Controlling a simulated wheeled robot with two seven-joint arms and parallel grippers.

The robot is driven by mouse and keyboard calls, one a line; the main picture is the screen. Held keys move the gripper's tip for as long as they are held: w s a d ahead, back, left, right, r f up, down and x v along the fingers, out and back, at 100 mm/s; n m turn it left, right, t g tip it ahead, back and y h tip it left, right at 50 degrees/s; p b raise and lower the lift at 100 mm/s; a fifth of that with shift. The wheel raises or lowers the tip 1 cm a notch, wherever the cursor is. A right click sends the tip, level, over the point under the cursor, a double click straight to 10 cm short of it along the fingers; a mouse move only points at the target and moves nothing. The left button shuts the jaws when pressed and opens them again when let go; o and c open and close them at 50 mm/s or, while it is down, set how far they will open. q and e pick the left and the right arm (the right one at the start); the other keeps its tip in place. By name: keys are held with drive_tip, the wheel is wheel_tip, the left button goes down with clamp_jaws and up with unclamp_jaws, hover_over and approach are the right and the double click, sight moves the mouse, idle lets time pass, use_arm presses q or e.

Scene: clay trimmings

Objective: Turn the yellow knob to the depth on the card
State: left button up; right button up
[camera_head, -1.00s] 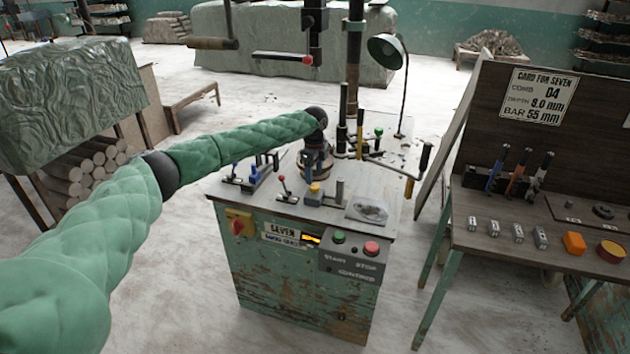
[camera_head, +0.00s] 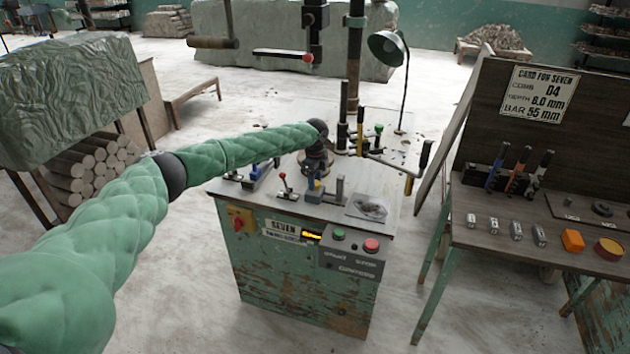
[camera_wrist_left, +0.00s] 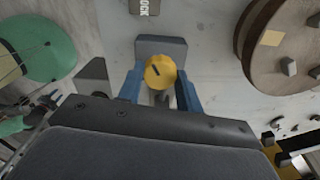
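The yellow knob (camera_head: 314,186) is on top of the green machine (camera_head: 270,275), near its front edge. In the left wrist view the knob (camera_wrist_left: 160,72) shows a dark pointer line. My left gripper (camera_head: 316,180) is over it, pointing down. Its two blue fingers (camera_wrist_left: 160,88) are apart, one on each side of the knob; whether they touch it I cannot tell. The card (camera_head: 537,94) on the dark board is headed for Seven; its depth line is small and looks like 8.0 mm. A lit display (camera_head: 312,236) on the machine front is too small to read. My right gripper is out of view.
A red-tipped lever (camera_head: 284,187) and a grey bracket (camera_head: 338,190) stand close to the knob. Green (camera_head: 338,234) and red (camera_head: 371,245) buttons sit on the front box. A side table (camera_head: 540,240) with small tools stands at the right.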

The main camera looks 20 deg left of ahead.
use_arm(q)
drive_tip(key=shift+c, duration=0.6)
